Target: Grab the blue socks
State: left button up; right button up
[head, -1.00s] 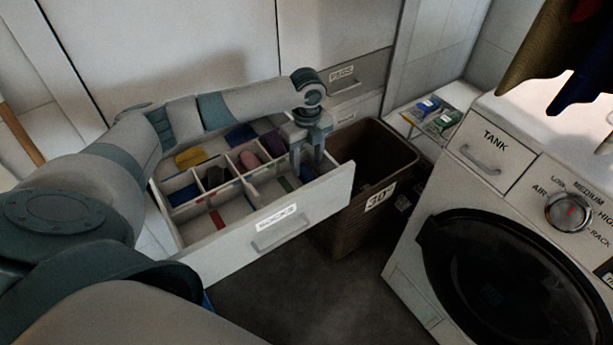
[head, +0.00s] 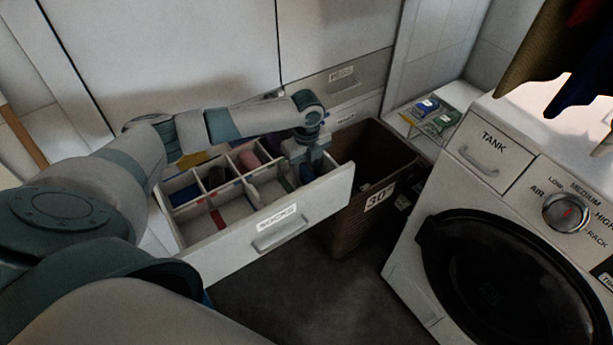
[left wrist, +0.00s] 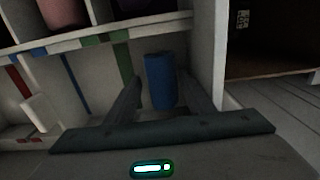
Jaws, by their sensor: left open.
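Blue socks, seen as a rolled blue bundle (left wrist: 160,80), stand in the left wrist view in a compartment of the open socks drawer (head: 313,202). My left gripper (left wrist: 163,98) is open, and its two fingers reach down into that compartment on either side of the blue roll. I cannot tell whether the fingers touch it. In the head view my left gripper (head: 306,168) is over the right end of the drawer, and a bit of blue (head: 307,174) shows at its fingers.
A brown basket (head: 345,228) labelled 30 stands right beside the drawer. Pink (head: 248,160) and yellow (head: 193,159) socks lie in other compartments with thin dividers. A washing machine (head: 460,240) stands at the right, with dark floor between.

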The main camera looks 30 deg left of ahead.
aim_at(307, 172)
pick_arm(q)
jog(key=shift+f, duration=0.15)
dwell(0.3)
jog(key=c, duration=0.7)
jog(key=shift+o, duration=0.2)
notch_tip(307, 172, up, 18)
jog(key=b, duration=0.1)
jog(key=shift+d, duration=0.1)
dwell(0.5)
